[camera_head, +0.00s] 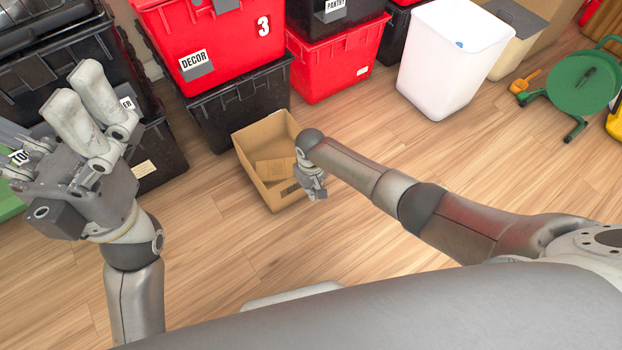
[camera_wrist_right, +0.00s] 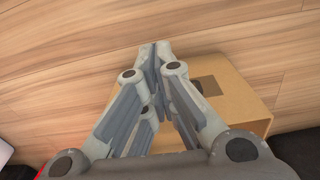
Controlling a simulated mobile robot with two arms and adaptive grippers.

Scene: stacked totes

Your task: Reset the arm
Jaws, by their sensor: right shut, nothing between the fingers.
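My right gripper (camera_head: 317,194) hangs over the right edge of an open cardboard box (camera_head: 247,172) on the floor in the head view. In the right wrist view the right gripper (camera_wrist_right: 155,52) has its fingertips together, with nothing between them. The cardboard box (camera_wrist_right: 238,92) shows behind and to the right of the fingers there. My left gripper (camera_head: 58,130) is raised at the left of the head view, in front of black totes. Its fingers look spread apart and empty, and part of it is cut off by the picture's left edge.
A red tote (camera_head: 225,50) labelled DECOR sits on a black tote (camera_head: 235,108) behind the box. The wooden floor (camera_head: 390,135) between is clear.

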